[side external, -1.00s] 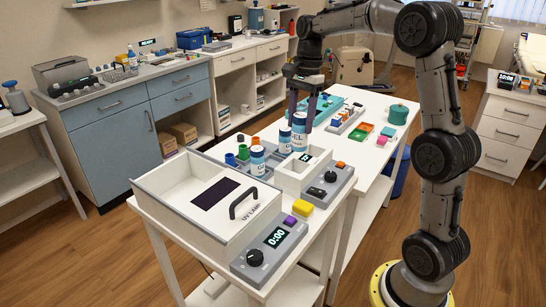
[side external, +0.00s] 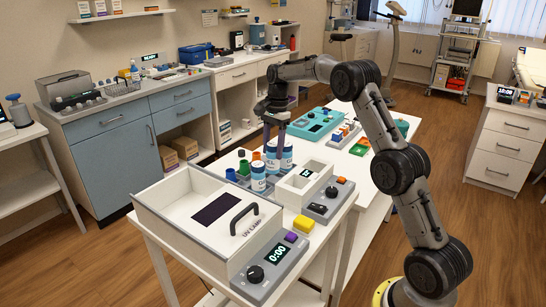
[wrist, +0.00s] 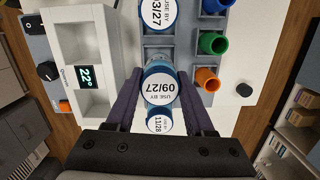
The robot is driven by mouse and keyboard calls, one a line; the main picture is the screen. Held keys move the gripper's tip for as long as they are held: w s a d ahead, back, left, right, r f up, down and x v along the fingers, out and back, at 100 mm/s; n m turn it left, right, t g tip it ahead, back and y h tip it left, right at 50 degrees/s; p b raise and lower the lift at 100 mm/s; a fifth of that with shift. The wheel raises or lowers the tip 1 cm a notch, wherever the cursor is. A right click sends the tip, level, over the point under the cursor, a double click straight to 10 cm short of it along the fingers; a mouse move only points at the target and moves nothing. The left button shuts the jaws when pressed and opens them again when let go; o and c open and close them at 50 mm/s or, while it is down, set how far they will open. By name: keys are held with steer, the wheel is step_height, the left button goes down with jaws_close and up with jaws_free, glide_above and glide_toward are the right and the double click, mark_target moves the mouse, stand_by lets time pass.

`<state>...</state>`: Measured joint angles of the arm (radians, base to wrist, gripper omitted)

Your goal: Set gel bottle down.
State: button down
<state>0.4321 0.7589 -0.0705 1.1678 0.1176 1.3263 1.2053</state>
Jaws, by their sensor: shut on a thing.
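My gripper (side external: 277,147) is shut on a white and blue gel bottle (side external: 271,160), which is upright over the grey rack between two similar bottles. In the wrist view, the held bottle's top reads 09/27 (wrist: 159,87), with a purple-grey finger on each side. One neighbour bottle (side external: 258,179) stands nearer the UV lamp, and another (side external: 287,152) stands on the other side. In the wrist view their tops read 03/27 (wrist: 158,12) and 11/28 (wrist: 159,122). The held bottle's base is hidden, so I cannot tell whether it touches the rack.
The white UV lamp box (side external: 173,198) stands in front of the rack. A white open box with a display (side external: 297,186) sits close on the right. Green (wrist: 213,43), blue and orange cups line the rack's other side. A teal tray (side external: 318,124) lies farther back.

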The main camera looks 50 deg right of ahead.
mark_target(273, 156)
steer(key=shift+f, duration=1.5)
steer(key=shift+f, duration=0.15)
steer(key=shift+c, duration=1.4)
jaws_free()
